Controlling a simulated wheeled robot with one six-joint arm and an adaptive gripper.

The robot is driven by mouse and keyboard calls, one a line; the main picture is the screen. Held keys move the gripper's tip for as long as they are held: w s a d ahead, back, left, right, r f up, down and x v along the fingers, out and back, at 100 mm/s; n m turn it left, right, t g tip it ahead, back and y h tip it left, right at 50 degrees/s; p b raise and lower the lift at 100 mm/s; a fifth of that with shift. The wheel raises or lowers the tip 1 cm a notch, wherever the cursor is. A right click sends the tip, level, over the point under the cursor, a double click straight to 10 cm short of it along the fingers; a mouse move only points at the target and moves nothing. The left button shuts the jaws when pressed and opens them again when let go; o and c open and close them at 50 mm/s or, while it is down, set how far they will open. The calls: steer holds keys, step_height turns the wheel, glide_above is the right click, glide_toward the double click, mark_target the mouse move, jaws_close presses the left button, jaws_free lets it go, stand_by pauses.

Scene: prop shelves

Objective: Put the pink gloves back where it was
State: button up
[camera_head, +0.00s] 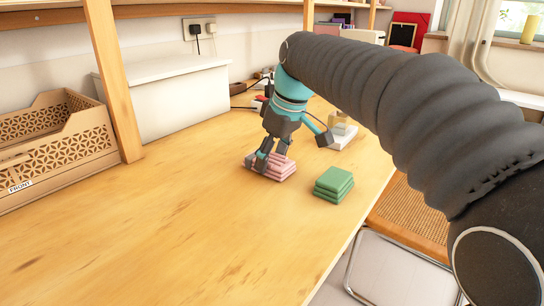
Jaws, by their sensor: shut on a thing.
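The pink gloves (284,170) look like a small folded pink stack on the wooden tabletop, near the middle of the view. My gripper (262,162) reaches down from above and is shut on the pink stack at its left side. Its dark fingers cover part of the stack. The stack is at table level; I cannot tell whether it touches the wood. A green folded stack (333,183) lies just right of the pink one, apart from it.
A wooden crate (60,160) marked FRONT stands at the left beside a wooden post (115,80). A white box (165,100) stands against the wall. Small items and a light block (343,135) lie behind. The front tabletop is clear; a chair (410,215) stands at right.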

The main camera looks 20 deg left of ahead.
steer(key=o, duration=1.1)
steer(key=shift+f, duration=0.1)
steer(key=p+v, duration=0.2)
steer(key=v, duration=0.9)
steer(key=s+d+m+t, duration=0.1)
steer(key=s+d+m, duration=0.2)
steer(key=d, duration=0.5)
steer(key=s+d+f+m+t+h, duration=0.3)
steer(key=s+d+f+m, duration=0.7)
steer(key=s+d+f, duration=0.7)
step_height(320, 180, down, 4)
steer(key=d, duration=0.2)
steer(key=shift+d, duration=0.35)
steer(key=shift+s, duration=0.15)
